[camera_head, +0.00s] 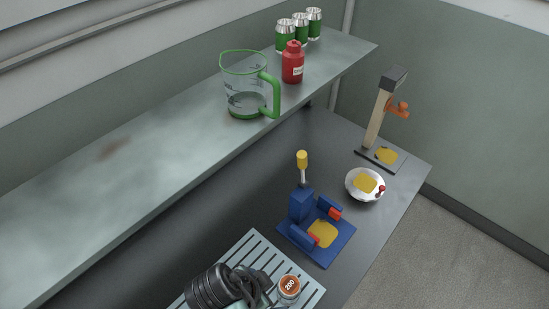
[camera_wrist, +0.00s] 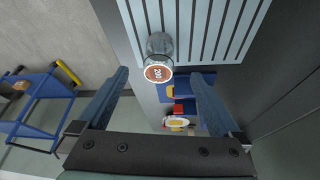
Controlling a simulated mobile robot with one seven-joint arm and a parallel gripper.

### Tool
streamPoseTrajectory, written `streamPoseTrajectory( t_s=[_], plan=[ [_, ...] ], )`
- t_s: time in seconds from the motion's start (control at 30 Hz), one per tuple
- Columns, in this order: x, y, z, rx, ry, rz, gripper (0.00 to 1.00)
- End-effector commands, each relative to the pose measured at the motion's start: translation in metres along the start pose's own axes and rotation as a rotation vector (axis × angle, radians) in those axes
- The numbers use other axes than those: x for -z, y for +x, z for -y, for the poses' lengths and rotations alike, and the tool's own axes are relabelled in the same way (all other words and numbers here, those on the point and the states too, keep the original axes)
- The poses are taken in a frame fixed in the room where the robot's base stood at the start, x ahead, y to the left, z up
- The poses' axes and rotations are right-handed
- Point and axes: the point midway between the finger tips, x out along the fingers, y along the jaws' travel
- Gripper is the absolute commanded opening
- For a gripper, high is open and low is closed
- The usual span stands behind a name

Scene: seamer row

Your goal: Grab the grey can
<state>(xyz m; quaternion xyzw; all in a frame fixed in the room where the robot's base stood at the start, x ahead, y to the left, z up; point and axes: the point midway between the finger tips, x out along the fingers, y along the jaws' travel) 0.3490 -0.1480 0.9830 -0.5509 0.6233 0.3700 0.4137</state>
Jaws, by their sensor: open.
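The grey can (camera_head: 289,289) stands on the slatted tray near the bottom of the head view, with a round orange-brown top marked "200". In the wrist view the can (camera_wrist: 159,48) is at top centre, its marked top facing the camera. My gripper (camera_wrist: 160,76) is open, with one finger left and one right of the can in the picture. The can appears around the fingertip level or just beyond; contact is not visible. In the head view my dark wrist is just left of the can, and the fingers are partly hidden.
The slatted tray (camera_head: 254,246) lies on the dark counter. A blue fixture (camera_head: 301,205) with a yellow-handled tool, a white bowl (camera_head: 351,186) and a wooden stand (camera_head: 376,124) are farther along. The shelf (camera_head: 165,136) above holds a jug, a red bottle and green cans.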

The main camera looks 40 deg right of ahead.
Motion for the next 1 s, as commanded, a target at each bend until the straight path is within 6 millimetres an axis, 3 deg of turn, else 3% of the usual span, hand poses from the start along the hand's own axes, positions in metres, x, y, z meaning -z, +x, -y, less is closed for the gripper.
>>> streamPoseTrajectory(
  t_s=[0.4, 0.67, 1.0],
  plan=[
    [0.001, 0.065, 0.0, -0.001, 0.0, 0.002, 1.0],
    [0.002, 0.08, 0.0, 0.0, 0.0, 0.001, 1.0],
    [0.009, 0.12, 0.001, 0.001, 0.0, 0.001, 1.0]
  ],
)
